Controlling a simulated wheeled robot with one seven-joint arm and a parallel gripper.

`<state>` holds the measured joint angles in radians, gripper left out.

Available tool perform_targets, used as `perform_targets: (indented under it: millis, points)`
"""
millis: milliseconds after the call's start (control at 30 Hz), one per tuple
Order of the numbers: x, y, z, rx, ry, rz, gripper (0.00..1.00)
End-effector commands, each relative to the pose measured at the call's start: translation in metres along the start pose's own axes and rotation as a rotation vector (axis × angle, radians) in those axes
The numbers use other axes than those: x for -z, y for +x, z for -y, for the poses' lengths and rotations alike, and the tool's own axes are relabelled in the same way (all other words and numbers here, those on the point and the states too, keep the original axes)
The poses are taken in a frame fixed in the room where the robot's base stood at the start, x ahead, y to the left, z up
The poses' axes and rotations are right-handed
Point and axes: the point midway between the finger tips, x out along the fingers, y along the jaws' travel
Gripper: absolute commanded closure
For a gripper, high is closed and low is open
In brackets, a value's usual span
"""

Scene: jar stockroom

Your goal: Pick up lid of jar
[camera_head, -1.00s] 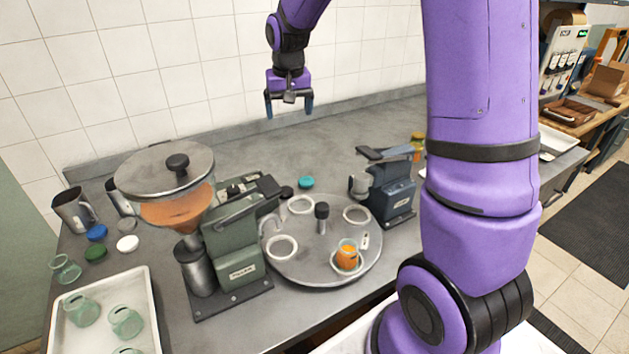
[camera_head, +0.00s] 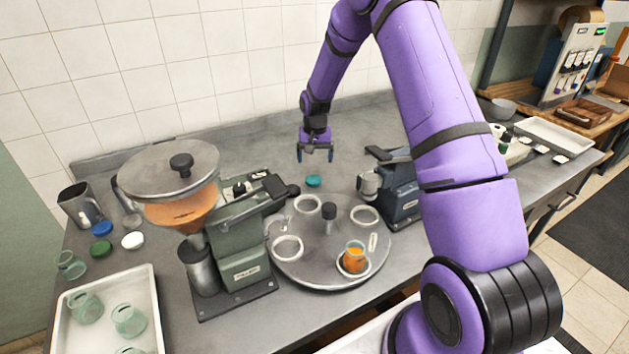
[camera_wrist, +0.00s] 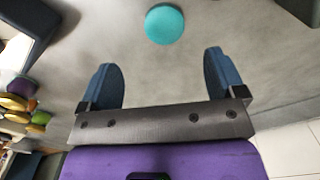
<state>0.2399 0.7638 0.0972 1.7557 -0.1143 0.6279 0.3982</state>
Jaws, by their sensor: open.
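A teal round lid (camera_head: 314,181) lies flat on the grey counter behind the round turntable. In the wrist view the lid (camera_wrist: 164,24) shows beyond the fingertips, roughly in line with the gap between them. My gripper (camera_head: 315,158) points down above the counter, just behind the lid, open and empty. In the wrist view its two blue fingers (camera_wrist: 164,72) are spread wide. A jar with orange contents (camera_head: 355,257) stands open in a ring on the turntable (camera_head: 320,268).
A green filling machine (camera_head: 238,245) with a hopper stands left of the lid, and a dark blue machine (camera_head: 395,190) stands right. Blue, green and white lids (camera_head: 132,240) lie at far left, near a white tray (camera_head: 153,300) of empty jars. The counter behind the lid is clear.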

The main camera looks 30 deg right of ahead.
Motion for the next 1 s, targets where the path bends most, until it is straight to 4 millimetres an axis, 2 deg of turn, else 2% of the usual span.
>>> perform_targets:
  millis: [100,433,700,967,1000]
  points:
    - [0.000,0.020,0.000,-0.001,0.000,0.003,0.11]
    - [0.001,0.045,0.002,0.000,0.000,0.001,0.11]
    - [0.003,0.081,0.005,0.000,0.000,0.001,0.11]
    - [0.003,0.085,0.005,0.000,0.000,0.000,0.11]
    - [0.003,0.085,0.005,0.000,0.000,0.000,0.18]
